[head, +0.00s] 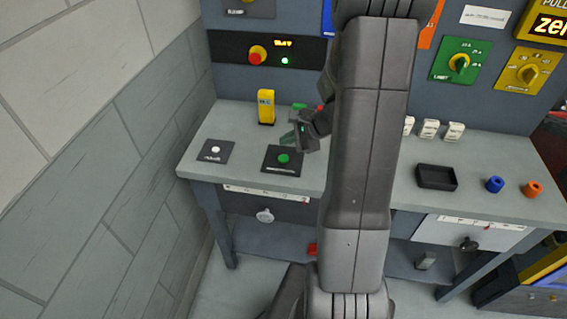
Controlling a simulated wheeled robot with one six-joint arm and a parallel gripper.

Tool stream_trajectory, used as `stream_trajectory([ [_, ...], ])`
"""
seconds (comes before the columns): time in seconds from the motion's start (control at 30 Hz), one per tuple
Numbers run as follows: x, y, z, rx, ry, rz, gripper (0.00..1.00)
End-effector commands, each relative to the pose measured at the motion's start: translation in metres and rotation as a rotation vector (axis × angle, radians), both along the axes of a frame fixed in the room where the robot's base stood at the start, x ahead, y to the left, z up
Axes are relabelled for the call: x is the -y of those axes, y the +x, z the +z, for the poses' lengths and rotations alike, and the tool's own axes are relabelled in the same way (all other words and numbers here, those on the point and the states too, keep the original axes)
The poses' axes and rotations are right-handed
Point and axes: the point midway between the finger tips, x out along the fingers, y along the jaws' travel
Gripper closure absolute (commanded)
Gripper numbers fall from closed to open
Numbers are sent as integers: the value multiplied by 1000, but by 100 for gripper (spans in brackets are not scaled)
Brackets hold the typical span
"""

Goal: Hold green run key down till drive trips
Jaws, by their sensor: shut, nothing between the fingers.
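The green run key (283,158) is a round green button on a black square plate on the bench top, left of my arm. Its top shows uncovered. My gripper (290,140) is shut and empty, just above and behind the key in the picture. There is a small gap between the fingers and the key in this view; the exact height over the plate is hard to tell. A dark panel (230,48) on the back wall carries a red knob on a yellow base, a small lit yellow display and a pale green light.
A white button on a dark plate (216,150) sits left of the key. A yellow upright block (266,107) stands behind. My arm hides the bench middle.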

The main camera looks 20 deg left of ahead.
Motion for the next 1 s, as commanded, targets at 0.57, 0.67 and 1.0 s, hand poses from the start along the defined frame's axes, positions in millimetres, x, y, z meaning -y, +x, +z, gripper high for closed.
stream_trajectory([
  [0.57,0,0,-40,0,0,0,100],
  [0.67,0,0,-40,0,0,0,100],
  [1.0,0,0,-40,0,0,0,100],
])
